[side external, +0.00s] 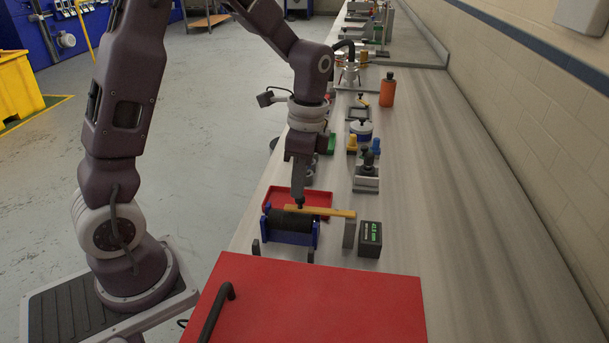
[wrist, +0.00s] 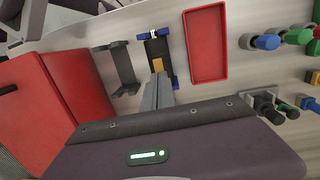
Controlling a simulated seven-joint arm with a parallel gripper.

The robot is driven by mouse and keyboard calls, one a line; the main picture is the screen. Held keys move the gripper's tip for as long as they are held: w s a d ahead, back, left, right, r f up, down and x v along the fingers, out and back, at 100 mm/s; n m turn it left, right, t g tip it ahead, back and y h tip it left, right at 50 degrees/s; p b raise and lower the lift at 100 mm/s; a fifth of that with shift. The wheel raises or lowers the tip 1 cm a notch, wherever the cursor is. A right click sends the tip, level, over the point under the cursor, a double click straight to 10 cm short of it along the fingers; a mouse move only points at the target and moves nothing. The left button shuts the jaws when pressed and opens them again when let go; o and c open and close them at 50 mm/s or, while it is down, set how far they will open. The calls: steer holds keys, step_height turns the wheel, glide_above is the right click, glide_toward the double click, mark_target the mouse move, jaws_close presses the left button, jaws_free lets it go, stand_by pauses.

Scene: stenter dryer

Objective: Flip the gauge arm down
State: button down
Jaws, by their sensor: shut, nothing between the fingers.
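The gauge arm, a yellow bar (side external: 328,212), lies roughly level, from above the black roller (side external: 288,222) to a grey post (side external: 349,233) on the right. The roller sits in a stand with blue ends (side external: 265,228). A black box with a green display (side external: 370,239) stands beside the post. My gripper (side external: 300,204) points down with its tips shut and empty at the bar's left end; I cannot tell whether they touch it. In the wrist view, the shut fingers (wrist: 158,88) partly cover the yellow bar (wrist: 158,66) in front of the roller (wrist: 157,48).
A red tray (side external: 318,197) lies just behind the roller stand; it also shows in the wrist view (wrist: 206,45). A large red box (side external: 315,300) fills the near bench. Clamps and knobs (side external: 366,180) stand farther back. The bench's right side (side external: 470,240) is clear.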

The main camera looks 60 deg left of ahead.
steer(key=shift+s, duration=0.15)
step_height(320, 180, up, 15)
steer(key=a, duration=0.1)
steer(key=s+d+f+n+t, duration=0.1)
steer(key=s+d+n+t, duration=0.2)
steer(key=s, duration=0.5)
steer(key=s+d+f+n+t, duration=0.1)
steer(key=s+d+n+t, duration=0.2)
steer(key=s+n, duration=0.3)
steer(key=s+t, duration=0.1)
steer(key=s, duration=0.1)
steer(key=shift+s+d, duration=0.35)
steer(key=shift+s, duration=0.05)
